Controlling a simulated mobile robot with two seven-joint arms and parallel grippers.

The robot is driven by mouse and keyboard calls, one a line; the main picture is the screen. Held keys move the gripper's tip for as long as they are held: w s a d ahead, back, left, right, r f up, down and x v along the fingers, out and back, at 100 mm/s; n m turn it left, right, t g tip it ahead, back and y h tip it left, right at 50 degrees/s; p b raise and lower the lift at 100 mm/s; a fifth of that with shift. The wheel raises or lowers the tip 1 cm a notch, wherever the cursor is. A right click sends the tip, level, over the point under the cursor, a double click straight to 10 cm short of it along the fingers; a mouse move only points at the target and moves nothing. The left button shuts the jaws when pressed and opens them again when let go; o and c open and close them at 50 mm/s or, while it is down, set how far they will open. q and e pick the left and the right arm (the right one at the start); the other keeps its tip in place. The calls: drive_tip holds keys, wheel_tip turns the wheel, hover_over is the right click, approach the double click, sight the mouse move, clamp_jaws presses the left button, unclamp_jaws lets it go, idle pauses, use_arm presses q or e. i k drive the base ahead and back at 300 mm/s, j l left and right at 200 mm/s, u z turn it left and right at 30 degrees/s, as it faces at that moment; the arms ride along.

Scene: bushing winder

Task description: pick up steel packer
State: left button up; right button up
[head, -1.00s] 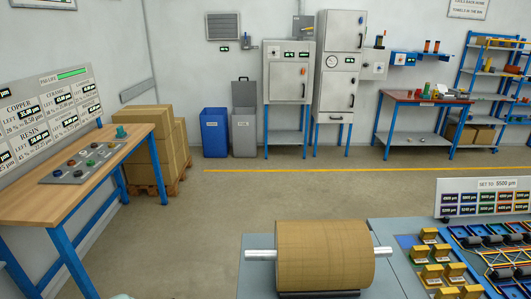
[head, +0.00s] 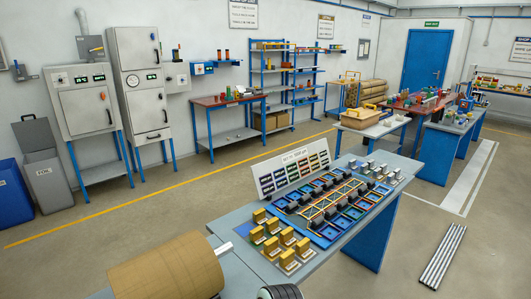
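A grey bench (head: 345,250) holds a blue tray (head: 328,232) with several dark blocks in its compartments. Several small silver-grey blocks (head: 382,170) stand at the bench's far right end; they look like steel, but they are too small to tell exactly. Several yellow-gold blocks (head: 272,226) on pale bases stand at the near left end. A sign board with coloured labels (head: 293,172) stands behind the tray. Neither of my grippers can be made out in the head view.
A large brown wound roll (head: 165,272) on a steel shaft lies at the lower left, beside the bench. A dark ribbed part (head: 280,292) shows at the bottom edge. Long steel bars (head: 443,256) lie on the floor at right. Open floor surrounds the bench's far side.

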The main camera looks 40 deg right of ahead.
sight(384, 167)
drive_tip(key=z, duration=1.7)
drive_tip(key=i+l, duration=0.25)
drive_tip(key=l, duration=0.15)
drive_tip(key=i+l+u, duration=0.1)
drive_tip(key=i+l, duration=0.35)
drive_tip(key=l, duration=0.3)
drive_tip(key=i+l+u, duration=0.1)
drive_tip(key=i+l, duration=0.15)
drive_tip(key=l, duration=0.15)
drive_tip(key=i+l, duration=0.5)
drive_tip(key=l, duration=0.15)
drive_tip(key=i+l, duration=0.5)
drive_tip(key=l, duration=0.15)
drive_tip(key=i+l, duration=0.55)
drive_tip(key=l, duration=0.15)
